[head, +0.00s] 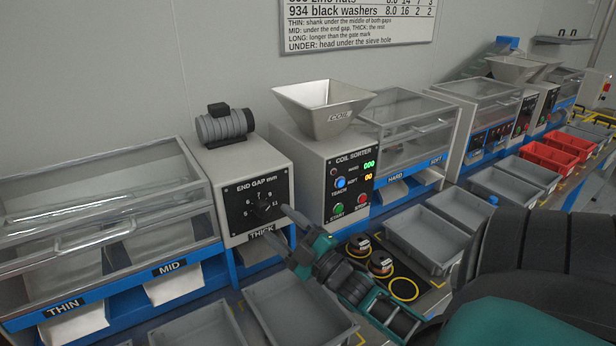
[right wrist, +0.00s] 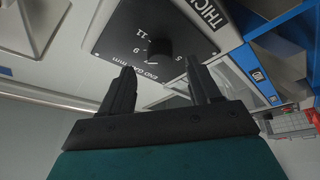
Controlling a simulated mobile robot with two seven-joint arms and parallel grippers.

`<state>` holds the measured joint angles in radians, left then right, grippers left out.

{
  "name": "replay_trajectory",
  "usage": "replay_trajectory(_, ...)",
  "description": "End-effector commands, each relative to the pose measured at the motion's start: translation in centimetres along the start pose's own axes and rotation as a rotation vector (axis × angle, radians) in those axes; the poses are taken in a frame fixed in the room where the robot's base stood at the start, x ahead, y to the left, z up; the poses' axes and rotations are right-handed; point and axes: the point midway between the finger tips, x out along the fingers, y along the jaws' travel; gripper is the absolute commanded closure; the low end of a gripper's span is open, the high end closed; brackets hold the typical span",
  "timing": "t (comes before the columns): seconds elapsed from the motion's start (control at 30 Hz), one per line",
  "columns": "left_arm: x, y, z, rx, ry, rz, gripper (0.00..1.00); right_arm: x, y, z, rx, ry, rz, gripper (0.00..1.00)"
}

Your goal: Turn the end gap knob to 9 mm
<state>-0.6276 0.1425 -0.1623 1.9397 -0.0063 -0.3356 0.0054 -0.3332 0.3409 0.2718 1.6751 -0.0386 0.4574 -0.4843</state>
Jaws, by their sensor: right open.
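The end gap knob (head: 265,204) is a small dark knob on the black END GAP mm dial plate (head: 243,196), left of the coil sorter. In the right wrist view the round black knob (right wrist: 159,49) shows on its plate, with 11, 9 and 5 readable around it. I cannot tell surely which number it points to. My right gripper (head: 275,221) is open and empty in front of the plate. In the right wrist view its two fingers (right wrist: 162,72) are spread, with the knob beyond them and between their tips; they look apart from it. My left gripper is not in view.
The coil sorter box (head: 312,180) with its hopper (head: 325,107) stands to the right of the dial. A THICK chute label (head: 262,231) sits just below the plate. Grey bins (head: 433,238) and clear-covered channels (head: 100,200) flank the area.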

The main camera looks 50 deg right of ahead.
Motion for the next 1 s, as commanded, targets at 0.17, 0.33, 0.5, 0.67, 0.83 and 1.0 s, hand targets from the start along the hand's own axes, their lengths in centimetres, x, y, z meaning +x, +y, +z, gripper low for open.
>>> replay_trajectory(0.17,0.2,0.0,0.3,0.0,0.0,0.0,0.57,-4.3,-0.1,0.1,0.001,-0.004,-0.003,0.38)
replay_trajectory(0.33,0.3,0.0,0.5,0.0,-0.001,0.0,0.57,-7.4,-0.1,0.1,0.001,-0.003,-0.002,0.38)
replay_trajectory(0.5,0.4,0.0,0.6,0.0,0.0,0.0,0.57,-9.1,-0.1,0.0,0.001,-0.002,-0.001,0.38)
replay_trajectory(0.67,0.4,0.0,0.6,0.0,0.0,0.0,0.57,-9.5,0.0,0.0,0.0,-0.001,0.0,0.38)
replay_trajectory(0.83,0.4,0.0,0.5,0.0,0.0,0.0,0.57,-9.4,0.0,0.0,0.0,-0.001,0.0,0.38)
replay_trajectory(1.0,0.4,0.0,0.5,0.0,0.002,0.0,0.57,-9.4,0.0,0.0,0.0,-0.001,-0.001,0.38)
